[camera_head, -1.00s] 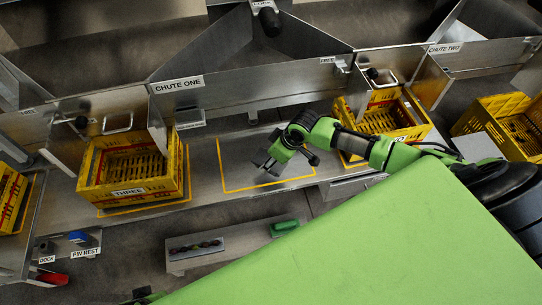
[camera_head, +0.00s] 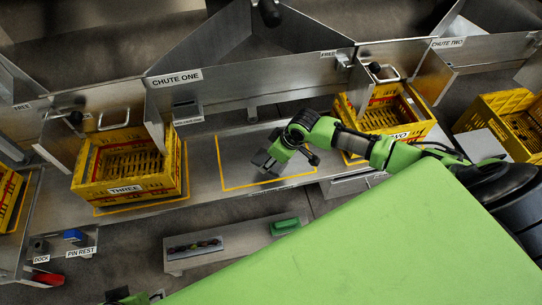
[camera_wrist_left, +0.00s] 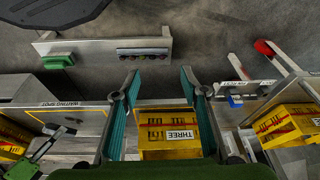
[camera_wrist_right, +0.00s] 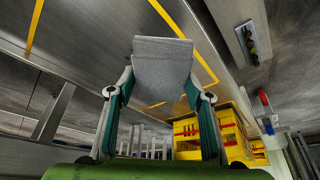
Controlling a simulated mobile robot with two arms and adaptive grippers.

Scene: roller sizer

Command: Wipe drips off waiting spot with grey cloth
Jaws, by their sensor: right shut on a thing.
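The grey cloth (camera_wrist_right: 162,65) is held between the fingers of my right gripper (camera_wrist_right: 160,88), which is shut on it. In the head view, my right gripper (camera_head: 268,160) is over the waiting spot (camera_head: 236,162), a metal surface with a yellow outline. The cloth is a small dark grey patch at its fingertips there; I cannot tell whether it touches the surface. I cannot make out any drips. My left gripper (camera_wrist_left: 158,76) is open and empty in the left wrist view, with crate THREE (camera_wrist_left: 168,153) beyond its fingers.
Crate THREE (camera_head: 126,189) stands left of the spot and crate TWO (camera_head: 410,134) right of it. The CHUTE ONE wall (camera_head: 245,78) rises behind. A low shelf (camera_head: 225,254) in front carries a green block (camera_head: 284,227). The outlined spot holds no crate.

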